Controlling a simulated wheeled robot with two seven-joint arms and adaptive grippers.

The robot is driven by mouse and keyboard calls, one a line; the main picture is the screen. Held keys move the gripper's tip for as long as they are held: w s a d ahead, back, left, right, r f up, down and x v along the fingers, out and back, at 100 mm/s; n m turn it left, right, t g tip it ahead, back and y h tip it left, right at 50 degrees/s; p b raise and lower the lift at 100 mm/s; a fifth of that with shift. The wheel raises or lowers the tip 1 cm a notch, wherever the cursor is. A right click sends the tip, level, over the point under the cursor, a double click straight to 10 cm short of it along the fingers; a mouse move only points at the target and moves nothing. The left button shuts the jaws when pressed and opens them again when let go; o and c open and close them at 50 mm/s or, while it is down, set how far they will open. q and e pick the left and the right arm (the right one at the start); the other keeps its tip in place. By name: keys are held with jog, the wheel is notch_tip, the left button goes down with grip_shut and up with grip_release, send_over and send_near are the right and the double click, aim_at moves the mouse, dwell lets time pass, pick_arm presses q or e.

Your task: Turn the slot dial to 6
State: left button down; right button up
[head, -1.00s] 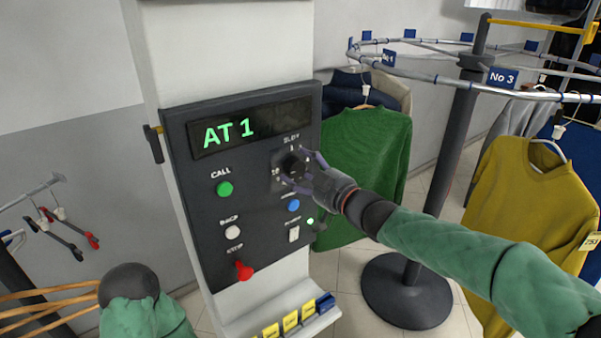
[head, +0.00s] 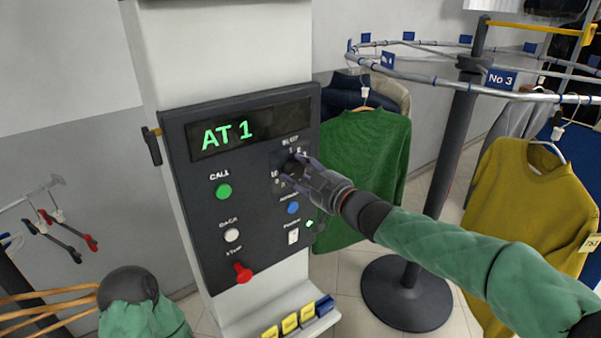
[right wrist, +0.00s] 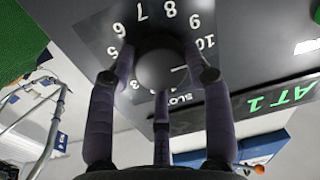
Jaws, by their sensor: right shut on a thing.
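The slot dial (head: 292,167) is a dark round knob at the upper right of the dark control panel (head: 262,235). In the right wrist view the dial (right wrist: 162,62) sits in a ring of white numerals, 6 to 10 clearly readable. A white mark on it points right, toward a finger; the number there is hidden. My right gripper (head: 300,178) is shut on the dial, its fingers around the knob; they also show in the right wrist view (right wrist: 160,85). The display (head: 250,128) reads AT 1. My left gripper is not in view.
Below the dial are a blue button (head: 293,208) and a white switch (head: 293,236). A green button (head: 223,191), white button (head: 232,235) and red knob (head: 243,272) line the panel's left. A green sweater (head: 362,170) hangs close behind my right gripper.

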jog(key=shift+r+n, duration=0.3)
jog(key=shift+r, duration=0.05)
